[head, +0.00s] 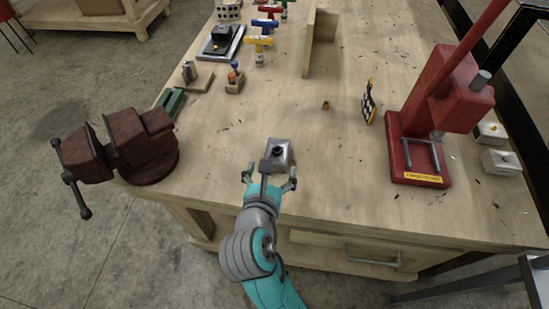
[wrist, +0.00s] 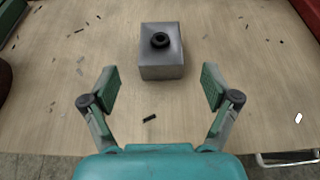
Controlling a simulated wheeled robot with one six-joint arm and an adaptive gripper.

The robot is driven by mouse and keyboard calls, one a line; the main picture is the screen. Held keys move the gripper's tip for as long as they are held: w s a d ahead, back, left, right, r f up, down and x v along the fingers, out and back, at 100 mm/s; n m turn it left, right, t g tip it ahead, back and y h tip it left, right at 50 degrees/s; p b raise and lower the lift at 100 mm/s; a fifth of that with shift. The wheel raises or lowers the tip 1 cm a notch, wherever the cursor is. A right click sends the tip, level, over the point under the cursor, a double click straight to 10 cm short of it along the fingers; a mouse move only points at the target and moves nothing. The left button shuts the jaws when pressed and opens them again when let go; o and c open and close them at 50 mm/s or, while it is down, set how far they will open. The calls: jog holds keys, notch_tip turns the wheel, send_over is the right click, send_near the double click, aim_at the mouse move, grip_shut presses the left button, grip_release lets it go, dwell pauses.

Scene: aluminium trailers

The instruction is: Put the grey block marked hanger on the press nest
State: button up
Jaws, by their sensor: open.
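A grey block (head: 281,145) with a dark round knob on top stands on the bench near its front edge. It also shows in the wrist view (wrist: 161,68), top centre; I can read no marking on it. My gripper (head: 270,176) is open and empty, just on the near side of the block. In the wrist view the two fingers (wrist: 160,88) are spread wide, with the block centred beyond their tips and untouched. The red press (head: 467,90) stands at the right of the bench. Its nest (head: 422,157), a metal frame on the red base above a yellow label, looks empty.
A rusty vise (head: 130,145) stands at the left corner. A wooden upright (head: 318,45) is farther back.

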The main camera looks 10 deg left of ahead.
aim_at(277, 150)
jog(key=v, duration=0.3)
jog(key=shift+s+r, duration=0.1)
jog(key=shift+s, duration=0.1)
jog(key=shift+o, duration=0.4)
jog(key=x, duration=0.3)
jog(key=shift+w+a, duration=0.15)
jog(key=shift+a, duration=0.05)
jog(key=x, duration=0.5)
jog(key=shift+d+x, duration=0.15)
jog(key=shift+x, duration=1.2)
jog(key=shift+d+x, duration=0.1)
jog(key=shift+x, duration=1.2)
jog(key=shift+r, duration=0.15)
jog(key=c, duration=1.5)
jog(key=shift+r, duration=0.1)
jog(key=shift+c, duration=0.8)
